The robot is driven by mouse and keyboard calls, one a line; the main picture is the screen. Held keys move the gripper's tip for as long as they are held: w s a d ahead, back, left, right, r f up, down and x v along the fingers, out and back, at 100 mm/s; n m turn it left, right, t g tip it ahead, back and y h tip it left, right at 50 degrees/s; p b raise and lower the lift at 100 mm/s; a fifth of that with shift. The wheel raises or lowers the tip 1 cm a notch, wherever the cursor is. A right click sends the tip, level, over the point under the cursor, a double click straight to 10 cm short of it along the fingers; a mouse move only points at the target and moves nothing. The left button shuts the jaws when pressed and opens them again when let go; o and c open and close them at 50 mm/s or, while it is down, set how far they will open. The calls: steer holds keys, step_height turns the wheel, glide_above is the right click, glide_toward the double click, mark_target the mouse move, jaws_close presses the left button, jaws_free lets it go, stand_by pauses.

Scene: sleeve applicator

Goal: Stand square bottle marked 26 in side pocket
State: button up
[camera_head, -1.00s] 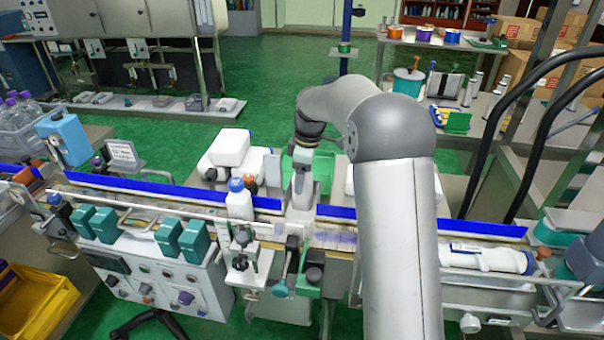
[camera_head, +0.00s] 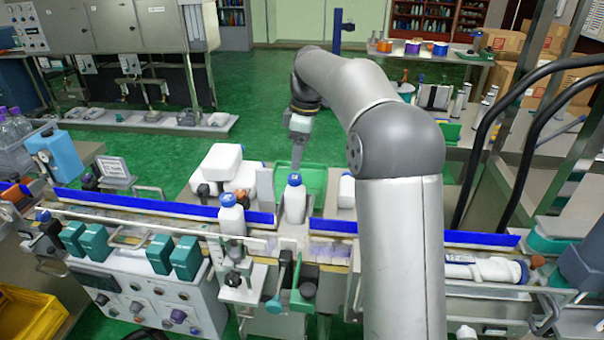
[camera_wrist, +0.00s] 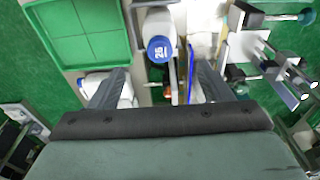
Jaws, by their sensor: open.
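A white square bottle with a blue cap (camera_head: 294,204) stands upright in the gap of the blue rail, on a pale side surface that may be the pocket; its base is partly hidden. In the wrist view this bottle (camera_wrist: 158,25) has a cap number reading like 25 or 26. My gripper (camera_head: 297,168) is open and empty, above and behind the bottle. The wrist view shows its two fingers (camera_wrist: 159,72) apart, with the cap between and beyond their tips. Another white blue-capped bottle (camera_head: 232,220) stands at the conveyor to the left.
A green tray (camera_head: 317,180) lies behind the standing bottle. White bottles (camera_head: 222,160) lie on the bench at the back left. A blue rail (camera_head: 140,203) runs along the conveyor. Clamps and knobs (camera_head: 306,285) stand in front. A bottle (camera_head: 487,270) lies at right.

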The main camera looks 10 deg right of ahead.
steer(key=shift+s+r, duration=0.15)
steer(key=s+f+m, duration=0.4)
steer(key=s, duration=0.8)
steer(key=s+a+f+m, duration=0.1)
steer(key=s+f+m, duration=0.3)
steer(key=s, duration=0.8)
steer(key=s+a+f+m+h, duration=0.1)
steer(key=s+f+m, duration=0.3)
steer(key=s, duration=0.8)
steer(key=shift+m, duration=0.6)
steer(key=shift+w, duration=0.1)
